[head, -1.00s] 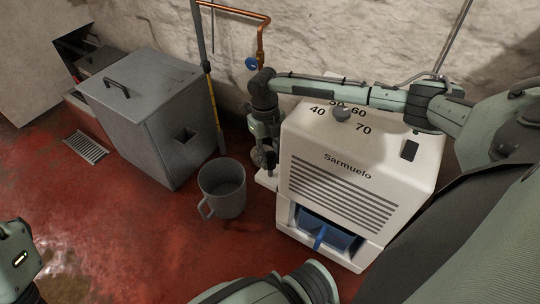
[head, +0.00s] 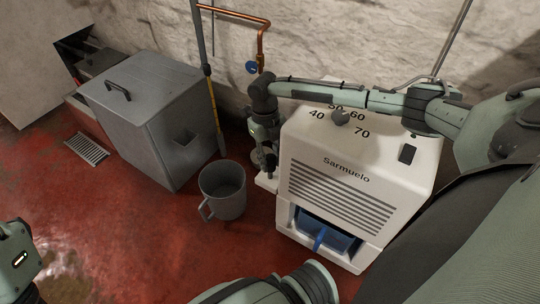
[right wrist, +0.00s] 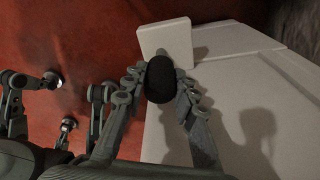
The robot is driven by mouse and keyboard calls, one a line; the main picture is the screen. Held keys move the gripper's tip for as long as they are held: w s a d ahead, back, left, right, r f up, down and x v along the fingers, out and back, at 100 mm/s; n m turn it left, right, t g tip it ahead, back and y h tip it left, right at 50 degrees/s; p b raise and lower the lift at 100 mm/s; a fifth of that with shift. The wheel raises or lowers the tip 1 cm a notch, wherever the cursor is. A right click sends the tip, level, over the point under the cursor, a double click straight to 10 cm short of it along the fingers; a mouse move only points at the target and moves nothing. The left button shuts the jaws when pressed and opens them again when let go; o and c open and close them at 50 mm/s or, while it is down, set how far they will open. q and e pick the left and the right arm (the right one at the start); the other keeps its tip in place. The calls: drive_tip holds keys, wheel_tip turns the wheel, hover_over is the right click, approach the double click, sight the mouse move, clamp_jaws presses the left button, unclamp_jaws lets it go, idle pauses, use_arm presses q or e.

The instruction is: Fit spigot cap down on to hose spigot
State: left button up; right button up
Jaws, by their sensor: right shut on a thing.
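My right gripper (head: 268,158) is at the left side of the white Sarmuelo machine (head: 300,150), just above a small white ledge (head: 265,182). In the right wrist view its two fingers (right wrist: 157,80) are shut on a dark rounded piece, which I take to be the spigot cap (right wrist: 161,80). The ledge (right wrist: 164,36) shows just beyond the cap.
A grey mug-shaped bucket (head: 222,190) stands on the red floor left of the machine. A grey lidded box (head: 150,110), a floor grate (head: 87,148) and a copper pipe (head: 262,45) are further left and back. Floor at front left is clear.

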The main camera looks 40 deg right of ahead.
sight(270, 169)
drive_tip(key=shift+f+b, duration=1.1)
drive_tip(key=shift+f, duration=1.2)
drive_tip(key=o, duration=1)
drive_tip(key=r, duration=0.4)
drive_tip(key=w+r, duration=0.1)
drive_tip(key=r, duration=0.7)
drive_tip(key=shift+w, duration=0.2)
